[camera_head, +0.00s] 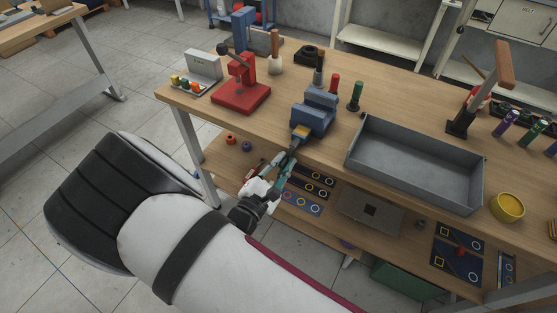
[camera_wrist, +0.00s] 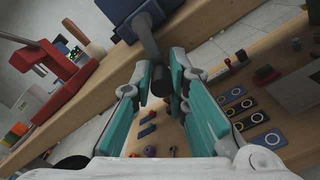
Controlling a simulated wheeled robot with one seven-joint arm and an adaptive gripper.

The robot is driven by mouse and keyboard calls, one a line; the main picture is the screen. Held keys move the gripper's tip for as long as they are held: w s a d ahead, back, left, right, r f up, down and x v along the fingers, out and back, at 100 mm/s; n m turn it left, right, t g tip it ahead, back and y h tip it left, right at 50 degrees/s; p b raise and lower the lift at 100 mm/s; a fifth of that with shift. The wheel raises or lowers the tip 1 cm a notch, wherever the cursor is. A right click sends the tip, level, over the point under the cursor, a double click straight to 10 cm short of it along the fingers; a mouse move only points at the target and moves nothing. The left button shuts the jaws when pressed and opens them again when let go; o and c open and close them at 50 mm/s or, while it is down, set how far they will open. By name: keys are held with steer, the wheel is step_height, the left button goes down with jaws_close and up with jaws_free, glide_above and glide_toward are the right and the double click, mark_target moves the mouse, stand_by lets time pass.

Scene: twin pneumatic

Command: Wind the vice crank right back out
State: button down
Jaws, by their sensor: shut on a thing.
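The blue vice (camera_head: 314,113) stands at the front edge of the workbench, left of the grey tray. In the wrist view its dark blue body (camera_wrist: 125,16) is at the top. The grey crank (camera_wrist: 148,42) runs from the vice down to between my teal fingers. My gripper (camera_head: 292,152) is just in front of the vice, below the bench-top edge, and is shut on the crank. In the wrist view my gripper (camera_wrist: 168,75) has its fingertips on either side of the crank's end. The fingers partly hide the grip.
A red press (camera_head: 241,88) stands left of the vice, and a grey tray (camera_head: 408,165) right of it. Red and green bottles (camera_head: 355,96) stand close behind. The lower shelf holds dark panels (camera_head: 303,201).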

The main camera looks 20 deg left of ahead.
mark_target(308, 157)
steer(key=d+n, duration=0.1)
steer(key=n, duration=0.2)
steer(key=d+n+p, duration=0.1)
steer(key=d+n, duration=0.1)
steer(key=n, duration=0.2)
steer(key=d+n+p, duration=0.1)
steer(key=n, duration=0.3)
steer(key=shift+s+d+r, duration=0.15)
steer(key=shift+s+r, duration=0.15)
steer(key=shift+s, duration=0.05)
steer(key=n, duration=0.1)
steer(key=r+n+p, duration=0.1)
steer(key=n, duration=0.1)
steer(key=d+n+p, duration=0.1)
steer(key=n, duration=0.1)
steer(key=shift+d+r, duration=0.1)
steer(key=shift+r, duration=0.3)
steer(key=shift+d+r+n+p, duration=0.1)
steer(key=shift+r+n+p, duration=0.3)
steer(key=shift+n, duration=0.8)
steer(key=shift+r+n+p, duration=0.3)
steer(key=shift+r+n, duration=0.2)
steer(key=shift+n, duration=0.7)
steer(key=shift+w+r, duration=0.1)
steer(key=shift+r, duration=0.05)
steer(key=c, duration=1.6)
jaws_free()
